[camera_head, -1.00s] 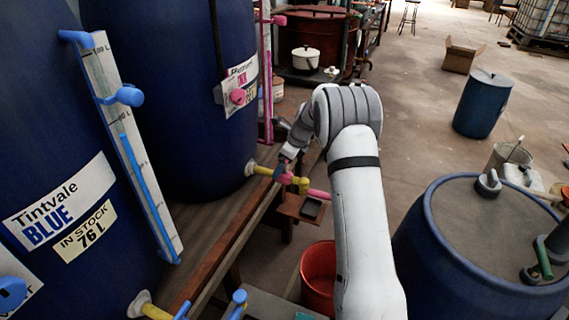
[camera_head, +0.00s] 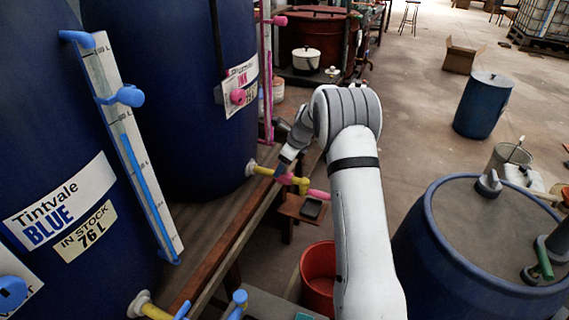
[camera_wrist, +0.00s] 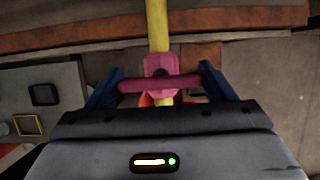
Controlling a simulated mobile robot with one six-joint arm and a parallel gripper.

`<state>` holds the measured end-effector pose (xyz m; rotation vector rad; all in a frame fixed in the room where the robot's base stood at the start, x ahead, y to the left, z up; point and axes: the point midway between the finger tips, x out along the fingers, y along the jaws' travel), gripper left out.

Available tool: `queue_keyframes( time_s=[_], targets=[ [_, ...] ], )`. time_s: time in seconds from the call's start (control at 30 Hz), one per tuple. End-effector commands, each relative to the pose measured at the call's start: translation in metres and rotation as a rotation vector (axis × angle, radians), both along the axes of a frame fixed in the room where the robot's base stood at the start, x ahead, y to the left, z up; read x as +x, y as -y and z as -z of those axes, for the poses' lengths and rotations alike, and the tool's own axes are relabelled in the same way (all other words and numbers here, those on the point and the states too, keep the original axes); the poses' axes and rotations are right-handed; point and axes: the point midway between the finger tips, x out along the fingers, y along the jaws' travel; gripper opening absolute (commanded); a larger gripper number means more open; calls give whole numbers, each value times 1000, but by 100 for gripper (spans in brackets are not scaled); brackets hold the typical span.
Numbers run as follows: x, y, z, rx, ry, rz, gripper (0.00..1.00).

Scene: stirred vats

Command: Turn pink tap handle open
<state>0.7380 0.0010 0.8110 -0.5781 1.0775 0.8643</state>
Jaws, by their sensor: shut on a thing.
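The pink tap handle (camera_wrist: 150,86) lies crosswise between the two blue fingers of my gripper (camera_wrist: 160,88) in the wrist view. The fingers are shut on its two ends. Its pink hub sits over the yellow pipe (camera_wrist: 156,25), and the handle lies across that pipe. In the head view the pink tap (camera_head: 284,178) is on the yellow pipe (camera_head: 262,170) from the far blue vat (camera_head: 170,110). My gripper hides part of it there, and the fingertips are hard to make out.
A wooden beam (camera_head: 225,243) runs along the vats. A red bucket (camera_head: 318,268) stands below, beside my arm. A blue drum (camera_head: 480,240) stands at right. The near vat's blue tap (camera_head: 238,298) is at the front. Open floor lies beyond my arm.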

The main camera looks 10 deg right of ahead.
Motion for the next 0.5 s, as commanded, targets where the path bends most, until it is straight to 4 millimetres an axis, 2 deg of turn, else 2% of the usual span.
queue_keyframes(
  time_s=[0.27, 0.5],
  targets=[
    [0, 0, -1, 1, -1, -74, 54],
    [0, 0, -2, 2, -1, -249, 54]
  ],
)
